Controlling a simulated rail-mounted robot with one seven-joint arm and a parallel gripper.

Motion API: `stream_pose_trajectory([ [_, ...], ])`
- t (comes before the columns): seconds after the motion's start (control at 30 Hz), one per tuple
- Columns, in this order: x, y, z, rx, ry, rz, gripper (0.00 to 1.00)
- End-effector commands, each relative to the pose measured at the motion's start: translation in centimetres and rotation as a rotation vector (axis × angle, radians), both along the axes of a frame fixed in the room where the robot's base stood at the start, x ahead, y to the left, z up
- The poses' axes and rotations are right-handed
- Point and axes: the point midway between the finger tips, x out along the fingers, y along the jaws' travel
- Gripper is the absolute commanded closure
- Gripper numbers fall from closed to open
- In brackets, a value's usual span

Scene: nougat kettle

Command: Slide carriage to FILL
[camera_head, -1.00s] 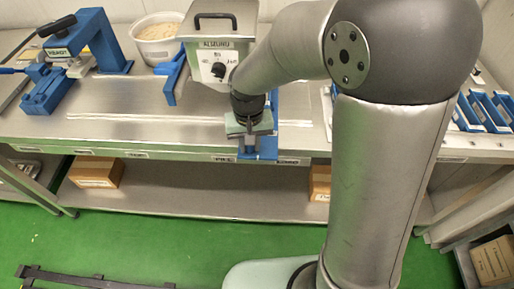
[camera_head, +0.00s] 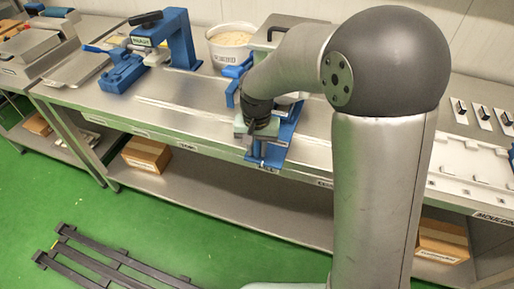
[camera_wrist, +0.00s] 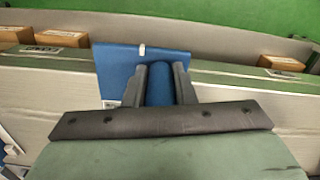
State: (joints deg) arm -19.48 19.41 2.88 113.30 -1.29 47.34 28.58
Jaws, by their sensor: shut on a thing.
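The blue carriage (camera_head: 270,153) sits at the front edge of the steel bench, below the grey kettle machine (camera_head: 284,29), which my arm mostly covers. In the wrist view the carriage shows as a blue plate (camera_wrist: 115,72) with an upright round blue handle (camera_wrist: 160,88). My gripper (camera_wrist: 160,82) has one dark finger on each side of this handle and is shut on it. In the head view my wrist is above the carriage and the fingertips are hidden. I cannot read a FILL mark.
The bench top (camera_head: 185,98) between the press and carriage is clear. Cardboard boxes (camera_head: 147,154) sit on the lower shelf. A dark slatted rack (camera_head: 100,262) lies on the green floor.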

Motion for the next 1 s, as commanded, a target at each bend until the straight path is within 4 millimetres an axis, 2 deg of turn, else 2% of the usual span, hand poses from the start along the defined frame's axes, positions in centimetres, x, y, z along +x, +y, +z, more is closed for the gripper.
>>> stream_pose_trajectory([
  [0.07, 0.0, 0.0, 0.1, 0.0, 0.0, -0.002, 1.0],
  [0.1, 0.0, 0.0, 0.1, 0.0, 0.0, -0.002, 0.71],
  [0.17, 0.0, 0.0, 0.1, 0.0, 0.0, -0.002, 0.55],
  [0.43, 0.0, 0.0, 0.1, 0.0, -0.001, -0.001, 0.55],
  [0.57, 0.1, 0.0, 0.8, 0.002, -0.003, -0.001, 0.55],
  [0.77, 0.1, 0.0, 4.4, 0.002, -0.006, -0.001, 0.55],
  [1.0, 0.1, 0.0, 10.4, 0.002, -0.006, -0.001, 0.55],
])
